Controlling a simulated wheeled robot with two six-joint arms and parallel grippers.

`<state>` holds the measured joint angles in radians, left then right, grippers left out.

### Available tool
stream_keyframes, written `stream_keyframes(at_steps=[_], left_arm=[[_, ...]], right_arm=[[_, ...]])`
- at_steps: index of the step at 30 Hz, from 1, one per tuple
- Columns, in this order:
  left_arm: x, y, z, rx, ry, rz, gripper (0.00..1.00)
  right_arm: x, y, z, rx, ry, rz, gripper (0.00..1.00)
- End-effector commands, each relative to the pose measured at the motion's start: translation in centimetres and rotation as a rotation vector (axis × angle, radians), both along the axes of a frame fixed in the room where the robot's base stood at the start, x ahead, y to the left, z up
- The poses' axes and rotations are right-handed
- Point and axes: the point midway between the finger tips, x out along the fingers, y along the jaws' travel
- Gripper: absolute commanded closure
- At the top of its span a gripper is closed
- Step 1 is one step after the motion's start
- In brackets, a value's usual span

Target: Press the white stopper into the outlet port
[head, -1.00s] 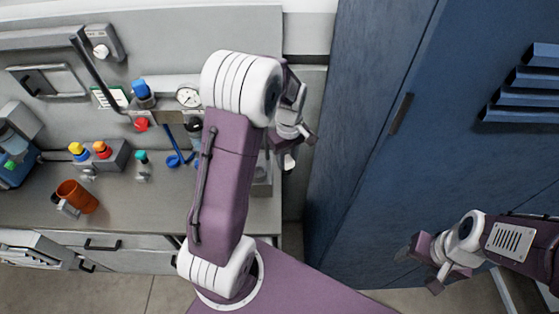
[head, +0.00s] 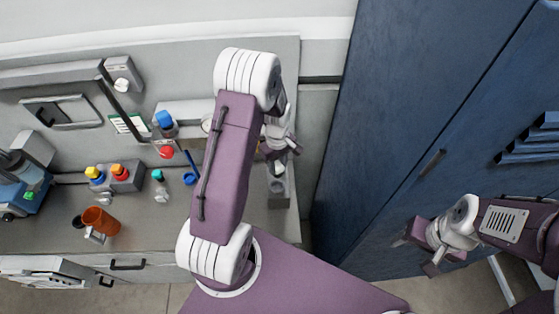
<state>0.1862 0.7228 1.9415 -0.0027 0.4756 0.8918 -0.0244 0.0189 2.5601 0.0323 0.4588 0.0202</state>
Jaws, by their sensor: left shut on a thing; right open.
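My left gripper (head: 281,152) is at the right end of the grey bench, above a narrow grey block with a round opening (head: 278,187). It is shut on a small pale piece (head: 277,168), which looks like the white stopper. The piece is mostly hidden by the gripper, and I cannot tell whether it touches the block. I cannot tell for sure whether the opening is the outlet port. My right gripper (head: 421,252) is open and empty, in front of the blue cabinet at the lower right.
The blue cabinet (head: 400,130) stands close on the right. On the bench are an orange cup (head: 101,220), a box with yellow and orange knobs (head: 122,178) and a teal-topped part (head: 159,186). A blue knob (head: 164,118) and red button (head: 166,152) sit behind. My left arm hides the middle.

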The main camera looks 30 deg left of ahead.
Motion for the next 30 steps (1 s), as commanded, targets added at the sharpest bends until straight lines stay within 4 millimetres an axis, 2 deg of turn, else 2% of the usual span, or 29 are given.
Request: stream_keyframes(at_steps=[15,30], left_arm=[[0.0,-0.1,-4.1,-0.001,0.000,-0.002,1.00],[0.0,-0.1,-4.5,0.000,0.001,-0.002,1.00]], right_arm=[[0.0,0.0,-3.5,0.000,0.000,0.000,0.39],[0.0,0.0,-3.8,0.000,0.000,0.000,0.39]])
